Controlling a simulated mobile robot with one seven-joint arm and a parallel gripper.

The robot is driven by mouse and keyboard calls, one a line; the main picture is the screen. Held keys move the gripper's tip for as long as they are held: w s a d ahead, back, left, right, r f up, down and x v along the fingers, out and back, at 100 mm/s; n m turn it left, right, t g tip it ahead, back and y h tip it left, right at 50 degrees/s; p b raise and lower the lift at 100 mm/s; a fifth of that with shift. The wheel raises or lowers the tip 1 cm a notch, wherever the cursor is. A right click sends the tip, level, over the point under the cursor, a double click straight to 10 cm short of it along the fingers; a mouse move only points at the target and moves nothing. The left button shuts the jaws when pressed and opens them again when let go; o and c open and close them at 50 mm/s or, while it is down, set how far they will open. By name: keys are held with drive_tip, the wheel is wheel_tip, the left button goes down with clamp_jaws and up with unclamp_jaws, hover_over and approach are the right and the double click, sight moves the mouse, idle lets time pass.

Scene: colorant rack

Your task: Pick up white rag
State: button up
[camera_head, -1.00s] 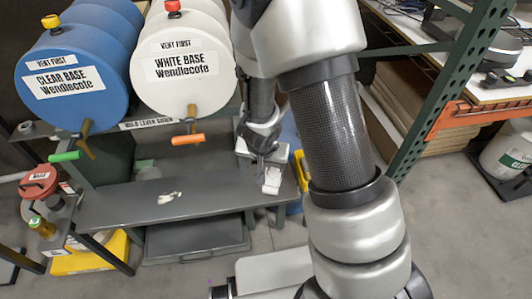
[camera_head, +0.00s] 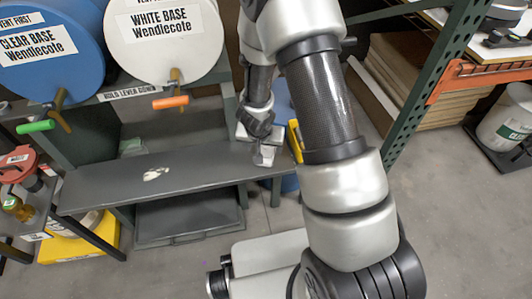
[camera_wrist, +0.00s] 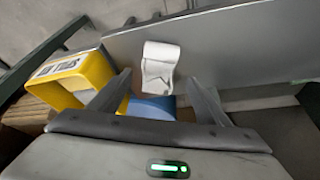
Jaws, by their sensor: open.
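The white rag (camera_wrist: 160,65) hangs over the edge of the dark grey shelf (camera_wrist: 235,42) in the wrist view. In the head view it shows as a small white patch (camera_head: 265,158) at the shelf's right end, just below my gripper (camera_head: 262,138). In the wrist view my gripper (camera_wrist: 161,76) is open. Its two fingers stand apart on either side of the rag in the picture, and the rag lies ahead, between the tips. I cannot tell whether a finger touches it. In the head view my gripper is small and its fingers are hard to make out.
A yellow-edged container (camera_wrist: 75,75) is close to the left finger, with a blue surface (camera_wrist: 152,108) below the rag. White (camera_head: 163,35) and blue (camera_head: 45,50) drums with taps stand above the shelf. A pale spot (camera_head: 156,173) marks the shelf top. A green rack post (camera_head: 430,90) is right.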

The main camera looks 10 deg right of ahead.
sight(265, 150)
drive_tip(key=b+x, duration=0.2)
drive_tip(key=x, duration=0.2)
drive_tip(key=shift+w+d+f, duration=0.1)
drive_tip(key=shift+d+f, duration=0.1)
drive_tip(key=shift+f, duration=0.1)
drive_tip(key=shift+r, duration=0.1)
drive_tip(key=c, duration=1.2)
drive_tip(key=shift+r, duration=0.1)
drive_tip(key=shift+a+r+p, duration=0.2)
drive_tip(key=shift+r+p, duration=0.35)
drive_tip(key=shift+p, duration=0.05)
wheel_tip(265, 150, up, 6)
drive_tip(key=p, duration=0.4)
drive_tip(key=shift+f, duration=0.1)
drive_tip(key=s+a, duration=0.4)
drive_tip(key=a, duration=0.1)
drive_tip(key=s+a+p, duration=0.1)
drive_tip(key=s+a, duration=0.3)
drive_tip(key=a, duration=0.1)
drive_tip(key=s+a+p, duration=0.1)
drive_tip(key=s+a, duration=0.3)
drive_tip(key=a, duration=0.1)
drive_tip(key=shift+s, duration=0.35)
